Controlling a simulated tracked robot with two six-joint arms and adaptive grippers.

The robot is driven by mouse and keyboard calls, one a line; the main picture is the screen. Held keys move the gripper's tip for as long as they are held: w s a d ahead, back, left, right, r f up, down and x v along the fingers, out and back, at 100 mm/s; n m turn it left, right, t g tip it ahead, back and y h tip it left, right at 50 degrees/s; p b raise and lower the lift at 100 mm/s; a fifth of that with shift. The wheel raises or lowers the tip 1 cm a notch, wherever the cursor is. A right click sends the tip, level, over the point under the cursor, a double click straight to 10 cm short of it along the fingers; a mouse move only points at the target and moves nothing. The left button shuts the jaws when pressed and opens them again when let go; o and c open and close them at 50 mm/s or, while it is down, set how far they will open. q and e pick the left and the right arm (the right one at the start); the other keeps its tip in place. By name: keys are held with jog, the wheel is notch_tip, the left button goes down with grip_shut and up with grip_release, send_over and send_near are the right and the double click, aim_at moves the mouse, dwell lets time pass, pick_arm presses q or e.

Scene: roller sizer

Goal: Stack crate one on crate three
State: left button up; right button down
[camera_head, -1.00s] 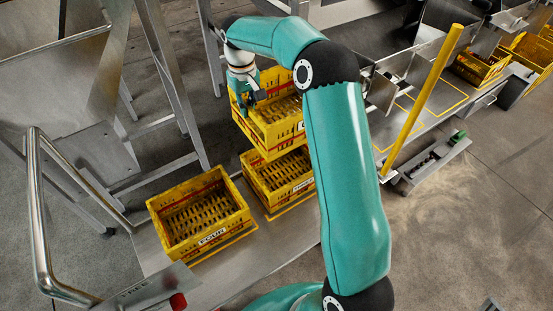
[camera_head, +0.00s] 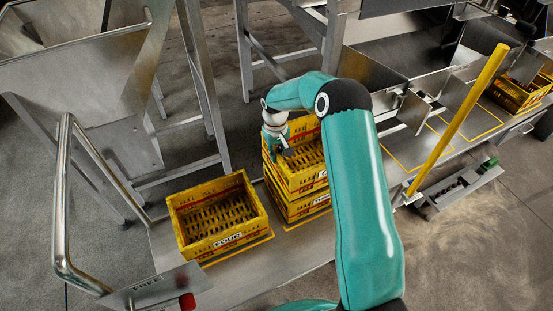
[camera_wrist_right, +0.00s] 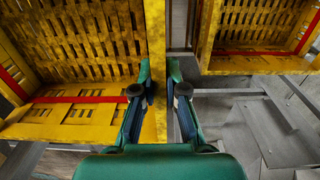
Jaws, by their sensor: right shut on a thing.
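The yellow crate one (camera_head: 296,182) is held at its left rim by my right gripper (camera_head: 280,150), which is shut on that wall. Crate one stands upright directly over crate three (camera_head: 298,210), lined up with it, with no clear gap between them. I cannot tell whether its weight rests there. In the right wrist view, the right gripper's fingers (camera_wrist_right: 160,92) straddle the wall of crate one (camera_wrist_right: 75,112). My arm hides the right side of both crates. My left gripper is not in view.
Crate four (camera_head: 222,245), empty and yellow, stands left of the stack on the metal platform (camera_head: 250,275). A bent steel rail (camera_head: 62,200) is at the left. A yellow post (camera_head: 460,118) rises at the right. Metal frame legs stand behind the crates.

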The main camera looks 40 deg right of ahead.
notch_tip(320, 180, down, 2)
jog(key=shift+f, duration=0.25)
jog(key=c, duration=1.2)
grip_release()
